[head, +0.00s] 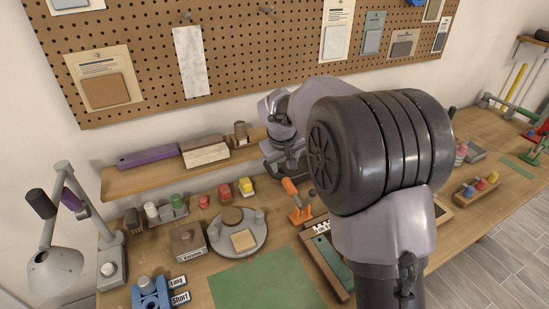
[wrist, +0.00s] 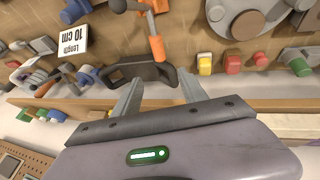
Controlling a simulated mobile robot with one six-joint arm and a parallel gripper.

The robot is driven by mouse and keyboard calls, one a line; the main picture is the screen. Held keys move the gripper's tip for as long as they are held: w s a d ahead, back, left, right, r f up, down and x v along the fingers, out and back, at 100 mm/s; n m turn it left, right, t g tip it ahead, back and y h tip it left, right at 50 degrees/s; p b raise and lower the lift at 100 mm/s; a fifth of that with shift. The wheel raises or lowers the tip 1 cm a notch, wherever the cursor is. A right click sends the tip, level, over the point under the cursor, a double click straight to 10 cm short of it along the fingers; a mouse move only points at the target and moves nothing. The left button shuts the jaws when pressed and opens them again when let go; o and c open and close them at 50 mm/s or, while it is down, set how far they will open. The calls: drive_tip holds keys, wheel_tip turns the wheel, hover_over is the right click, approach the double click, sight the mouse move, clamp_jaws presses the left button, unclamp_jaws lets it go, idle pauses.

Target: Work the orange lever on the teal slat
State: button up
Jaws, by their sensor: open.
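An orange lever handle (head: 290,187) stands tilted over an orange base (head: 301,214) on the bench, right of the round grey plate. In the wrist view the orange handle (wrist: 156,47) sits on a grey rod, just beyond my gripper (wrist: 160,92). My gripper is open, its two fingers spread and empty, with the handle's end lying ahead of the gap and apart from the fingers. A dark teal slat (head: 331,261) lies in a wooden frame further forward. I cannot tell how the lever joins a slat; my arm hides part of this area.
The round grey plate (head: 237,232) and red and yellow blocks stand left of the lever. A wall shelf (head: 170,174) runs behind, carrying a purple bar (head: 147,158). A green mat (head: 265,282) is clear. A lamp (head: 55,265) stands at far left.

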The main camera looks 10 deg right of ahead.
sight(288, 182)
drive_tip(key=b+x, duration=0.1)
drive_tip(key=x, duration=0.4)
drive_tip(key=b+x, duration=0.1)
drive_tip(key=x, duration=0.5)
drive_tip(key=b+x, duration=0.1)
drive_tip(key=x, duration=0.4)
drive_tip(key=shift+s+d+f+b, duration=0.3)
drive_tip(key=shift+f, duration=0.1)
clamp_jaws()
